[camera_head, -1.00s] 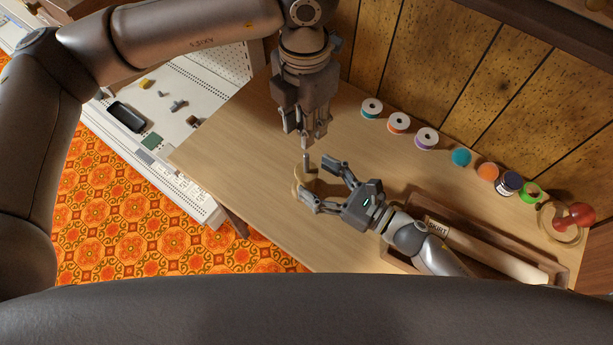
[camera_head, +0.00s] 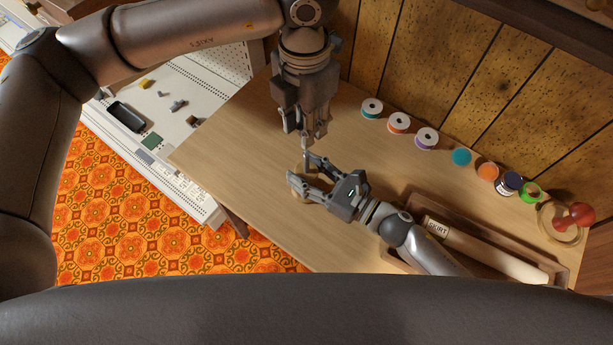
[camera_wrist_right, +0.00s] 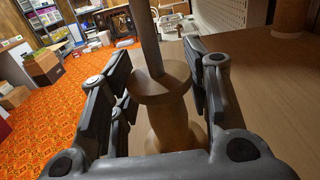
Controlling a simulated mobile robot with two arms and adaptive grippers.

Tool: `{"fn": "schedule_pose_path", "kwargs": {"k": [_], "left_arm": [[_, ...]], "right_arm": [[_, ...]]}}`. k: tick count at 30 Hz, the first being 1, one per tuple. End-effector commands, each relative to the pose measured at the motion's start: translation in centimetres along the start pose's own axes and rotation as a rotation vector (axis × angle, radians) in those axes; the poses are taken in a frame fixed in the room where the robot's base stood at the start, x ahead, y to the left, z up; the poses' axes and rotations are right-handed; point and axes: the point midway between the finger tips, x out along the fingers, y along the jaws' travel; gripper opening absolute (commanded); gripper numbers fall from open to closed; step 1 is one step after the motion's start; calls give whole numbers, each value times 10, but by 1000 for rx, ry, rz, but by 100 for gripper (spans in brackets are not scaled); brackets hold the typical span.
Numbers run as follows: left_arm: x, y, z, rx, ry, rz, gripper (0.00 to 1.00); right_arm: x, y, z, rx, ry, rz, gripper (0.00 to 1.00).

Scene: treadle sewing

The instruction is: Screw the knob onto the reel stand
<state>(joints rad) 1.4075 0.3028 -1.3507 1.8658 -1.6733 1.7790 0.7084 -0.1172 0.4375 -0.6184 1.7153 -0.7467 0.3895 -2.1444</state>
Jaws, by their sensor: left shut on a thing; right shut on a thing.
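The reel stand (camera_head: 297,188) is a round wooden piece with a thin grey metal rod rising from it, on the wooden table. In the right wrist view its turned wooden body (camera_wrist_right: 168,88) sits between my fingers. My right gripper (camera_head: 302,178) is shut on the stand from the right side; it also shows in the right wrist view (camera_wrist_right: 165,100). My left gripper (camera_head: 311,140) points down over the stand and is shut at the rod's top. The knob itself is hidden by the left fingers; I cannot tell how it meets the rod.
Several thread spools (camera_head: 398,122) line the back right along the wood panel wall. A wooden tray (camera_head: 405,205) labelled SKIRT lies beneath my right forearm, with a red knobbed object (camera_head: 575,217) beyond it. The table's left and middle are clear.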

Motion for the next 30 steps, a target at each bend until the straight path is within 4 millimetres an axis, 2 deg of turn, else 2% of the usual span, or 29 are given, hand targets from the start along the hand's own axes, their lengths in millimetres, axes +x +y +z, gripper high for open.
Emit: {"fn": "schedule_pose_path", "kwargs": {"k": [1,6,11,20,30], "left_arm": [[0,0,0,0,0,0,19],[0,0,0,0,0,0,19],[7,0,0,-1,2,-1,19],[48,0,-1,-1,1,-1,19],[50,0,0,0,0,0,19]], "right_arm": [[0,0,0,0,0,0,20],[0,0,0,0,0,0,1],[0,0,0,0,1,0,0],[0,0,0,0,1,0,0],[0,0,0,-1,1,0,0]]}}
